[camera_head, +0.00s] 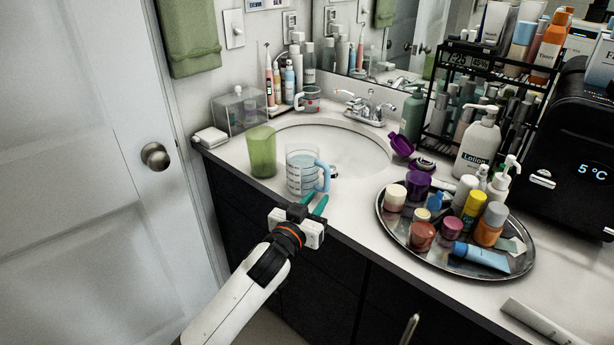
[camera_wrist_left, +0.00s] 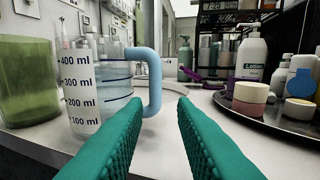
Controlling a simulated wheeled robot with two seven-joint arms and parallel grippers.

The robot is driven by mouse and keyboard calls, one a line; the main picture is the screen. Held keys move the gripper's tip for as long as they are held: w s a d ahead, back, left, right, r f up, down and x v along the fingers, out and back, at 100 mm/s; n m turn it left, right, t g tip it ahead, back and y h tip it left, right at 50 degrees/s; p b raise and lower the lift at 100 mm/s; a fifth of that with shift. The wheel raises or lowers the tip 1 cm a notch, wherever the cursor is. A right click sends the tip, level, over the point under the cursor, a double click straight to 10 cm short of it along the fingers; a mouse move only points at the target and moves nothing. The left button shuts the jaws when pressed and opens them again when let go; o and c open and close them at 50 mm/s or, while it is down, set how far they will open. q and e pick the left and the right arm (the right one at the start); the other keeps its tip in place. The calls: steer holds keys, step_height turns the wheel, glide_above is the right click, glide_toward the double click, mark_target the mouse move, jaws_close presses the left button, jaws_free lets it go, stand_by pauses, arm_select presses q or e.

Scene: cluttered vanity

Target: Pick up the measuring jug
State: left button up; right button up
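The measuring jug (camera_head: 301,172) is clear with dark level marks and a light blue handle (camera_head: 323,177) on its right side. It stands upright on the counter at the front edge of the sink. In the left wrist view the jug (camera_wrist_left: 112,88) is left of centre, its handle (camera_wrist_left: 152,80) just beyond the fingers. My left gripper (camera_head: 313,205) is in front of the jug, near the counter's front edge. Its two teal fingers (camera_wrist_left: 170,135) are spread apart with nothing between them, short of the handle. My right gripper does not show.
A green tumbler (camera_head: 262,152) stands close left of the jug. A round metal tray (camera_head: 391,222) crowded with jars and tubes is to the right. The sink basin (camera_head: 350,150) lies behind the jug. The counter between jug and tray is mostly clear.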

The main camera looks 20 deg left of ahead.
mark_target(326, 183)
arm_select(q)
steer(key=w, duration=0.4)
steer(key=shift+w+d+f, duration=0.1)
steer(key=shift+w+f, duration=0.05)
steer(key=shift+w, duration=0.5)
steer(key=w, duration=0.4)
steer(key=shift+w+d+r, duration=0.1)
steer(key=shift+w+r, duration=0.15)
steer(key=shift+r, duration=0.15)
jaws_close()
